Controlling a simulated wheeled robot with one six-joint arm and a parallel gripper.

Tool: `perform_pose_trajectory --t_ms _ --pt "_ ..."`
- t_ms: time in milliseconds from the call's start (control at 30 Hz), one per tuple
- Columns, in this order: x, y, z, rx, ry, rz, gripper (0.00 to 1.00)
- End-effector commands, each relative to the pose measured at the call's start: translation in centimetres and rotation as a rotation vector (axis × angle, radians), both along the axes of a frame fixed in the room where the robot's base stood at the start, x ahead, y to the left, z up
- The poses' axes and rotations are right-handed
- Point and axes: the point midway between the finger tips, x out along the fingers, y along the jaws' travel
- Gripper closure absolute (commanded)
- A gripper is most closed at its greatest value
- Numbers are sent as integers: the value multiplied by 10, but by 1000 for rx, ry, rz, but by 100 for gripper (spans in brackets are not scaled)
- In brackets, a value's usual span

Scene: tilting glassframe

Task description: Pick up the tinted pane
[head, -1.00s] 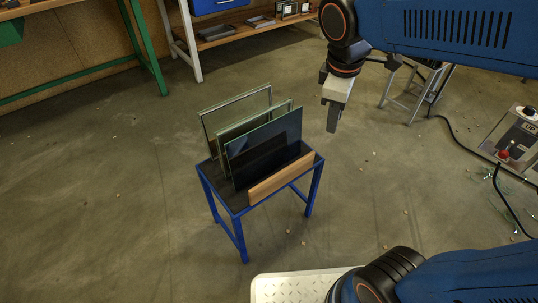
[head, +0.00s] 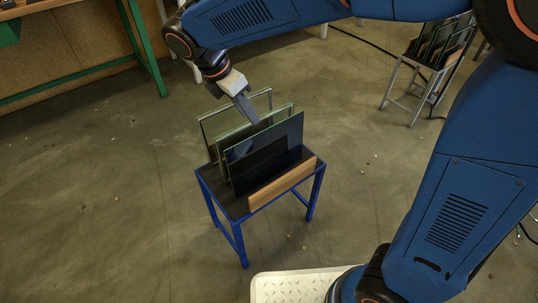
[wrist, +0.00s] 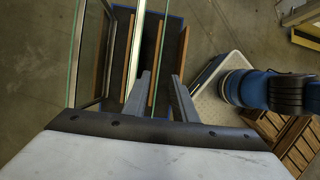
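The tinted pane (head: 266,150) is the dark front sheet on a small blue-framed stand (head: 236,209), leaning with its top edge free. Behind it stand a middle pane (head: 228,137) and a back pane (head: 207,130) with pale edges. My gripper (head: 257,122) points down at the top edges of the panes, close to the tinted pane's upper edge. In the wrist view my gripper (wrist: 160,88) has its two fingers apart, with a thin green glass edge (wrist: 158,50) showing between them. I cannot tell whether either finger touches glass.
A wooden bar (head: 281,188) runs along the stand's front. A grey rack (head: 413,88) with more panes stands at the back right. A green-legged bench (head: 145,50) is at the back left. The floor around the stand is mostly clear.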

Motion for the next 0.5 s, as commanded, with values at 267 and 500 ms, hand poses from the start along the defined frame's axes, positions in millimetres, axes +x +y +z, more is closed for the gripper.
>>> perform_pose_trajectory --t_ms 267,500 --pt "7 -20 -47 -2 3 -5 75" --pt "13 -33 -82 -1 1 -4 75"
